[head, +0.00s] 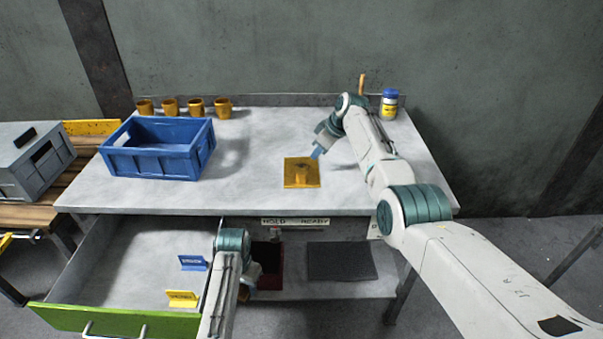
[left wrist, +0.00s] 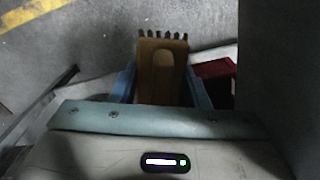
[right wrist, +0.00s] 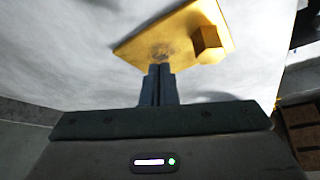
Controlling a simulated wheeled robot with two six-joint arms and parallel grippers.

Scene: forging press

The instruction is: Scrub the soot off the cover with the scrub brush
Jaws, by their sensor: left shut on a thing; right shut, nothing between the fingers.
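The yellow cover (head: 292,181), a flat plate with a raised block, lies on the table top. In the right wrist view the cover (right wrist: 190,25) has a dark soot patch (right wrist: 163,52) near the block. My right gripper (head: 317,153) is shut and empty, its fingertips close to the cover's sooty edge; contact cannot be told. My left gripper (left wrist: 162,85) is shut on the scrub brush (left wrist: 158,88), a brown wooden body with dark bristles at its far end. In the head view the left gripper is low, below the table's front edge, and the brush is hidden behind the arm.
A blue crate (head: 150,168) and several orange cups (head: 196,107) stand at the back left. A blue-lidded jar (head: 389,104) is at the back right. An open green-fronted drawer (head: 118,322) juts out left of my left arm. A dark red bin (head: 268,279) sits on the lower shelf.

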